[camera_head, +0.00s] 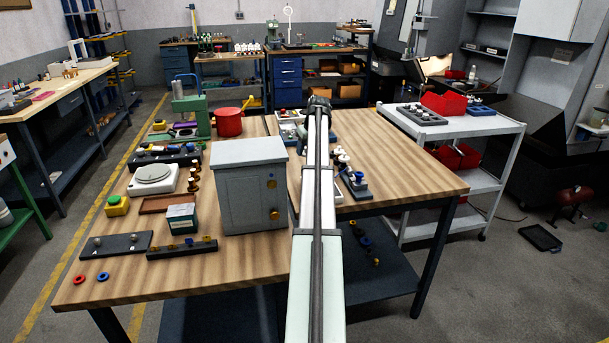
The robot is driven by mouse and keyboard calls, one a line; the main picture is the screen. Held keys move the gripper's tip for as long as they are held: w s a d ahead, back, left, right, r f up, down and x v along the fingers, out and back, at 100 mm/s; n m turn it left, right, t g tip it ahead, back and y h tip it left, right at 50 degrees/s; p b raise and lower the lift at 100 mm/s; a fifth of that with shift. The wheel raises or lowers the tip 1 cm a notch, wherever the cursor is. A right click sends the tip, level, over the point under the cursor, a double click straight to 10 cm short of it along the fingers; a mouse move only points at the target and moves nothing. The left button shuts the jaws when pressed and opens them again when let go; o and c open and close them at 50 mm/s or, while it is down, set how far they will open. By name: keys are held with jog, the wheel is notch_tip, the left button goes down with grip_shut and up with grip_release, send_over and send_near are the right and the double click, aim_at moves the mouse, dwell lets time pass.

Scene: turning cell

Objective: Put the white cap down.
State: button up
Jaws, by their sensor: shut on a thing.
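My arm reaches forward over the wooden workbench (420,179) from the bottom middle, and its dark far joint is near the bench's back edge. My gripper's fingers do not show; the arm hides whatever is beyond and below that joint. I cannot make out a white cap for certain.
A grey cabinet (239,189) stands on the bench left of the arm. A white scale (154,178), a dark rack (182,249), a red cylinder (229,122) and a green press (190,112) are farther left. Bare wood lies at the bench's right. A white cart (470,127) stands beyond.

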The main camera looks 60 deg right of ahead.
jog(key=shift+w+d+r+n, duration=0.25)
jog(key=shift+w+d+n, duration=0.15)
jog(key=shift+w+d, duration=0.35)
jog(key=shift+d+n+y, duration=0.1)
jog(key=shift+n+y, duration=0.2)
jog(key=shift+n, duration=0.6)
jog(key=shift+f, duration=4.95)
jog(key=shift+f, duration=0.2)
jog(key=o, duration=1)
jog(key=shift+r, duration=0.1)
